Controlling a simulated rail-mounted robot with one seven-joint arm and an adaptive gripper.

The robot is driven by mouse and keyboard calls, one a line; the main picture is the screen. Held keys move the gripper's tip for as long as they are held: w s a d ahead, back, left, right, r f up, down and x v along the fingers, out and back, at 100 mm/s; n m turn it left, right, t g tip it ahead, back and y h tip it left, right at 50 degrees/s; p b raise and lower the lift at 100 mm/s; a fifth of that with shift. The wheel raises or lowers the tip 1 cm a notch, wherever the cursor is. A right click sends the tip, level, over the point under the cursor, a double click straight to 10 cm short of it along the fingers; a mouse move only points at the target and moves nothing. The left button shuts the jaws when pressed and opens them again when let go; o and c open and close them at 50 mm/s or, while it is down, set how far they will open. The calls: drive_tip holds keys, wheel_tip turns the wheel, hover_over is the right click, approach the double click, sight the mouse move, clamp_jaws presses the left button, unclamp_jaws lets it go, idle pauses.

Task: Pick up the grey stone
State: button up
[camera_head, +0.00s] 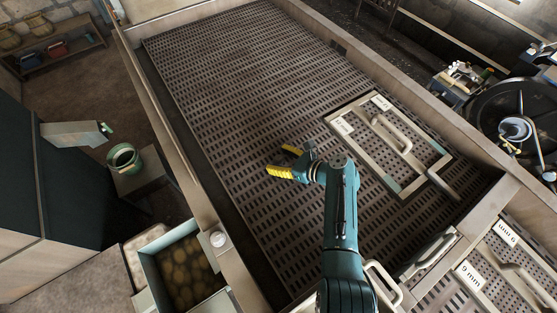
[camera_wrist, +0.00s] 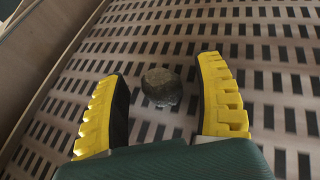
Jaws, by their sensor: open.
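The grey stone (camera_wrist: 161,87) shows in the wrist view as a small, dark, roundish lump on the slotted metal grate (camera_wrist: 265,80). My gripper (camera_wrist: 155,95) is open, with its yellow ridged fingers apart on either side of the stone in that view. The stone looks untouched, with a gap to each finger. How high the fingers are above the grate I cannot tell. In the head view my gripper (camera_head: 283,162) is over the middle of the grate (camera_head: 240,80). I cannot make out the stone there.
A framed sieve panel (camera_head: 336,126) with handles lies on the grate to the right. A raised wooden rim (camera_head: 165,120) borders the grate on the left. A box of round brown items (camera_head: 165,250) stands outside at lower left. The far grate is clear.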

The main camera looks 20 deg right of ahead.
clamp_jaws()
drive_tip(key=shift+r, duration=0.1)
idle(0.4)
